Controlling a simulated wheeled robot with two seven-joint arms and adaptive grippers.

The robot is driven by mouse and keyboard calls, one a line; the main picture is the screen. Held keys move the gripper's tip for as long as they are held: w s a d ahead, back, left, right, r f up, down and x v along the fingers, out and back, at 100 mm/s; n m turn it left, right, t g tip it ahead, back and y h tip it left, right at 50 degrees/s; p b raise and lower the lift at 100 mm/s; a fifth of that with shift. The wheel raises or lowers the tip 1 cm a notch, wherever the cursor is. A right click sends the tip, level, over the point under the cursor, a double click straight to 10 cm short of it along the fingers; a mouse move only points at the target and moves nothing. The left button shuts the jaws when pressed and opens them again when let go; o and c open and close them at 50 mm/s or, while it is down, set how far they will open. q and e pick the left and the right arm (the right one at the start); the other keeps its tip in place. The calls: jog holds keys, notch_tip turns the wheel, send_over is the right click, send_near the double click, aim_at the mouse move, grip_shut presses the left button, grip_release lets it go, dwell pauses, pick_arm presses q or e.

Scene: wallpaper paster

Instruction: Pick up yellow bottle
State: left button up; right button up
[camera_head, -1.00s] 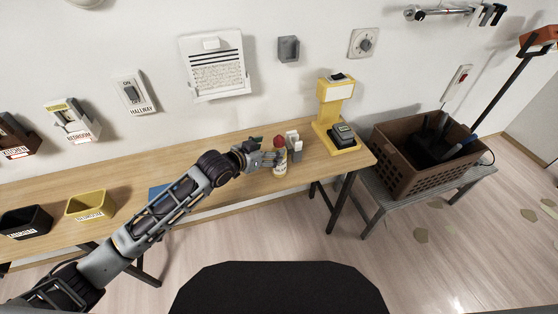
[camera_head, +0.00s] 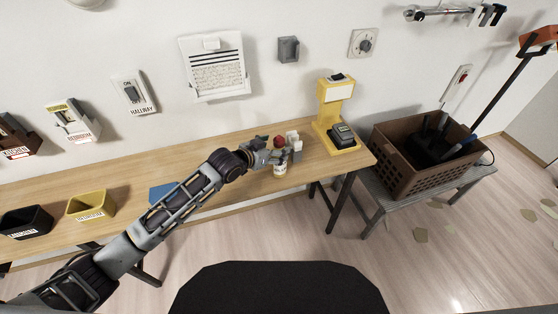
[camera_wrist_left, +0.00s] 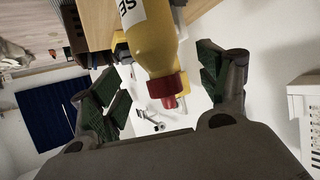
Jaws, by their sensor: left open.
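The yellow bottle (camera_head: 280,169) has a red cap and a white label. It stands near the front edge of the wooden table in the head view. In the left wrist view the yellow bottle (camera_wrist_left: 152,40) appears between the two fingers, its red cap toward the palm. My left gripper (camera_head: 278,150) is open, its fingers at the bottle's upper part. In the left wrist view the left gripper (camera_wrist_left: 165,85) has green-padded fingers spread on either side of the bottle, with gaps visible. My right gripper is not in view.
A small grey-white object (camera_head: 294,145) stands just behind the bottle. A yellow stand (camera_head: 334,110) with a dark device is to the right. A brown crate (camera_head: 405,180) sits on a side bench.

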pick_arm(q)
jog(key=shift+x, duration=1.7)
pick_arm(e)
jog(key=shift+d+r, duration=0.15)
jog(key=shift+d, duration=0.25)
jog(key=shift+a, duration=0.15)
pick_arm(q)
jog(key=shift+c, duration=0.4)
jog(key=c, duration=0.7)
grip_shut()
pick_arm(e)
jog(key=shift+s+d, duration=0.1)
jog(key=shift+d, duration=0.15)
